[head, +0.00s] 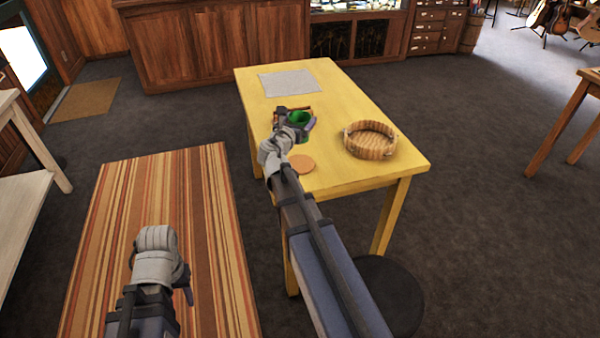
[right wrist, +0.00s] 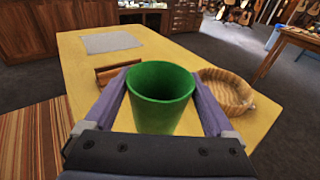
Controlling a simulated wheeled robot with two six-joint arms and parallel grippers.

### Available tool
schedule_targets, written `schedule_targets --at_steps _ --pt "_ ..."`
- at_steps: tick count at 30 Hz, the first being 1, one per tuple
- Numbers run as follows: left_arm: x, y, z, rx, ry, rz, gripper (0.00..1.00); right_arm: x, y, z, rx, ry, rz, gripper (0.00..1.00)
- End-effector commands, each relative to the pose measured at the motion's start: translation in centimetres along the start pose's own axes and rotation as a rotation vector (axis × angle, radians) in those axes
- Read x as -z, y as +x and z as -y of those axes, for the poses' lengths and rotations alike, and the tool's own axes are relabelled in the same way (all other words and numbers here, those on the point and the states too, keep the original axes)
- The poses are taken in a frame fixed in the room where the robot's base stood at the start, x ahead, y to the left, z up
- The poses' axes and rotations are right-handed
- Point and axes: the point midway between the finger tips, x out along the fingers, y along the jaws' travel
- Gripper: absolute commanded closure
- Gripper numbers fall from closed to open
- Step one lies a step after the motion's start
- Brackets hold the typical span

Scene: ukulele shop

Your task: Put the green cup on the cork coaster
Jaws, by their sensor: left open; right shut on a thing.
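The green cup (head: 301,120) is at the middle of the yellow table, upright, with its open top facing up. My right gripper (head: 297,122) is shut on it; in the right wrist view the cup (right wrist: 160,95) sits between the two purple fingers (right wrist: 160,105). The cup's base is hidden, so I cannot tell whether it touches the table. The cork coaster (head: 301,164) is a flat tan disc, lying nearer to me than the cup and partly beside my right arm. It is bare. My left gripper (head: 186,286) is open, low over the striped rug and away from the table.
The yellow table (head: 343,178) also holds a round wooden tray (head: 370,142) to the right, a grey cloth (head: 289,83) at the far end, and a brown wooden thing (right wrist: 117,70) just behind the cup. A dark round stool (head: 392,292) stands by the near table leg.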

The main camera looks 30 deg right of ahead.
Motion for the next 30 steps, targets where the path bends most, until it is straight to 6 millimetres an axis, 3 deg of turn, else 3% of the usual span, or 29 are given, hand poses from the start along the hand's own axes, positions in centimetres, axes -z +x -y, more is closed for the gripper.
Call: schedule_targets --at_steps 8,20,30 --pt "0.1 1.0 -0.1 0.000 0.000 0.000 0.54 1.0 0.2 0.0 0.002 -0.001 0.000 0.68" --pt "0.4 6.3 -0.6 0.000 0.001 0.000 0.54 6.3 1.0 0.0 0.001 -0.001 0.001 0.68" --pt "0.4 7.1 -0.7 0.000 0.001 0.000 0.54 7.0 1.1 0.0 0.001 -0.001 0.001 0.68"
